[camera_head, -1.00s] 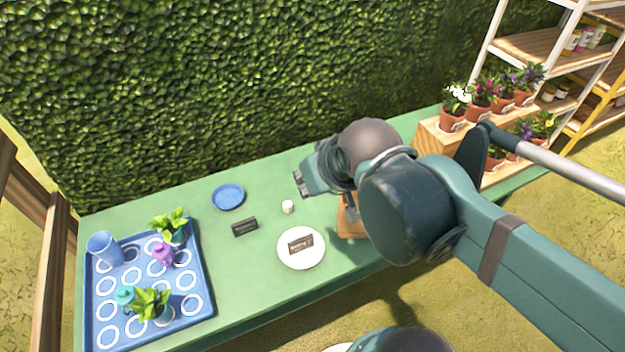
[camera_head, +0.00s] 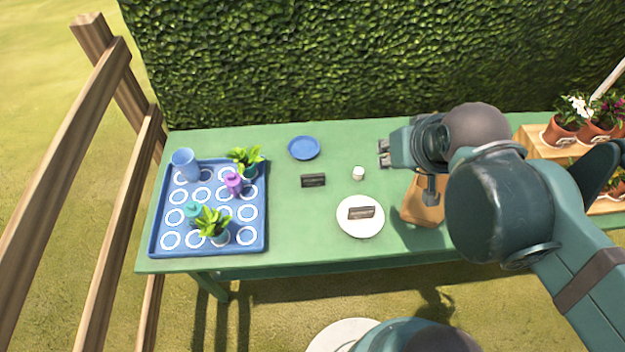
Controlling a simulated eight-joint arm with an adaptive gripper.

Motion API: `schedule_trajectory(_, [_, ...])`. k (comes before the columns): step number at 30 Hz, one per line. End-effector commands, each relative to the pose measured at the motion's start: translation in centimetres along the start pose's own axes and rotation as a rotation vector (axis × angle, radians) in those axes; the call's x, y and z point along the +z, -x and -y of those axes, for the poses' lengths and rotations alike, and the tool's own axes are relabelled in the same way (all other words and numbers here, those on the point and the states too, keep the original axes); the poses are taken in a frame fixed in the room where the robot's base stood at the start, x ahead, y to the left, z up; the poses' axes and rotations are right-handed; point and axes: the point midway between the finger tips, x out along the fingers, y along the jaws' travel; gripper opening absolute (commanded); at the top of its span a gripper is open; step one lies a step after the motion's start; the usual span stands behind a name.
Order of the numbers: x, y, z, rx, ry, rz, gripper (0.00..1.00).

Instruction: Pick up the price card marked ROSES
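Two small dark cards are on the green table (camera_head: 285,243). One dark card (camera_head: 313,180) lies on the bare tabletop in the middle. The other dark card (camera_head: 361,212) is on a round white plate (camera_head: 347,229). The writing on both is too small to read, so I cannot tell which is marked ROSES. My gripper (camera_head: 383,153) is above the table, to the right of both cards and apart from them. Its fingers point left, with a gap between the tips and nothing seen in it.
A blue tray (camera_head: 158,245) with ringed spots holds plants, a blue cup (camera_head: 185,163) and small bottles at left. A blue plate (camera_head: 304,148) and a small white cup (camera_head: 358,173) stand near the cards. Flower pots stand on a wooden stand (camera_head: 535,142) at right.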

Motion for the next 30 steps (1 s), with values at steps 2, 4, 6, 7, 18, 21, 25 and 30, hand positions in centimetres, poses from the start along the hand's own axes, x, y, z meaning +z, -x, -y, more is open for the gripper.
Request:
schedule_trajectory(2, [0.0, 0.0, 0.0, 0.000, 0.000, 0.000, 0.24])
schedule_trajectory(4, [0.0, 0.0, 0.0, 0.000, 0.000, 0.000, 0.24])
schedule_trajectory(6, [0.0, 0.0, 0.0, 0.000, 0.000, 0.000, 0.24])
schedule_trajectory(7, [0.0, 0.0, 0.0, 0.000, 0.000, 0.000, 0.24])
schedule_trajectory(18, [0.0, 0.0, 0.0, 0.000, 0.001, 0.000, 0.27])
schedule_trajectory(21, [-0.1, -0.1, 0.1, -0.001, 0.008, 0.003, 0.27])
schedule_trajectory(25, [-0.3, -0.4, 0.3, -0.004, 0.033, 0.013, 0.27])
schedule_trajectory(30, [-1.0, -1.2, 0.8, -0.013, 0.100, 0.040, 0.27])
